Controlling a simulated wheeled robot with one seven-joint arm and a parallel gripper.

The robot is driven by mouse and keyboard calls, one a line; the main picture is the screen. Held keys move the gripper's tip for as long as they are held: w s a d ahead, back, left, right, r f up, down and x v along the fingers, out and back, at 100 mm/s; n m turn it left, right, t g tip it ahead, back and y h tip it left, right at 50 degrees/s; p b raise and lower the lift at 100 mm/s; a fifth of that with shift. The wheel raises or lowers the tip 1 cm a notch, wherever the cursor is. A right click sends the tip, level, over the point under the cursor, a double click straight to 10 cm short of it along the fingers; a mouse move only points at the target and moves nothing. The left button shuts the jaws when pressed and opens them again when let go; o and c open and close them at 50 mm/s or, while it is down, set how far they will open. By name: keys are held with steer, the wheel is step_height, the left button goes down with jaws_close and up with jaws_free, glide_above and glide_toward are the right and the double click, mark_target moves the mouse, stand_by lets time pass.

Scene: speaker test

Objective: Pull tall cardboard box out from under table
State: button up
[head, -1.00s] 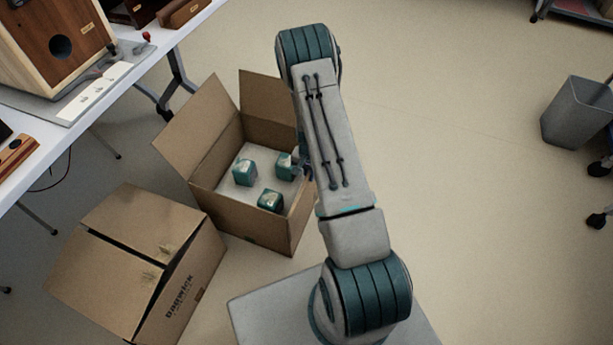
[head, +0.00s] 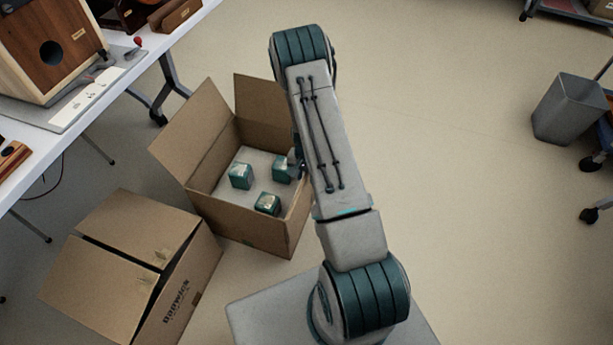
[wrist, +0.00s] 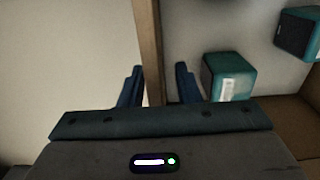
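An open cardboard box (head: 245,228) with raised flaps stands on the floor beside the table, with several small teal boxes (head: 268,203) on its pale inside floor. A second cardboard box (head: 120,262) with its top flaps nearly closed stands left of it, by the table's near end. My gripper (wrist: 158,75) is at the open box's right wall. In the wrist view its fingers are apart, one on each side of the cardboard wall (wrist: 150,40). A gap shows between the wall and the right finger. In the head view my arm mostly hides the gripper.
The white table (head: 100,98) with wooden speakers (head: 50,50) is at upper left; its leg (head: 172,75) stands behind the open box. A grey bin (head: 570,108) and a wheeled cart (head: 604,135) are at right. Floor between is clear.

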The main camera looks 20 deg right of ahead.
step_height(320, 180, up, 13)
steer(key=p, duration=0.3)
steer(key=shift+r+p, duration=0.15)
steer(key=shift+p, duration=0.15)
steer(key=s+a+r+n+p, duration=0.15)
steer(key=r+p, duration=0.25)
steer(key=r, duration=0.6)
steer(key=s+a+r+n+t+p, duration=0.1)
steer(key=s+a+r+p, duration=0.2)
steer(key=r, duration=0.8)
steer(key=s+a+r+n+p, duration=0.1)
steer(key=a+r+p, duration=0.25)
steer(key=r, duration=0.65)
steer(key=s+a+r+n+t+p, duration=0.1)
steer(key=s+r+p, duration=0.5)
steer(key=r, duration=0.6)
steer(key=s+a+r+n+p, duration=0.2)
steer(key=s+r+n+p, duration=0.2)
steer(key=s+r+p, duration=0.3)
steer(key=s+r, duration=0.4)
steer(key=r, duration=0.1)
steer(key=shift+a+r+t, duration=0.15)
steer(key=shift+r+t, duration=0.2)
steer(key=shift+t, duration=0.05)
steer(key=shift+s, duration=0.15)
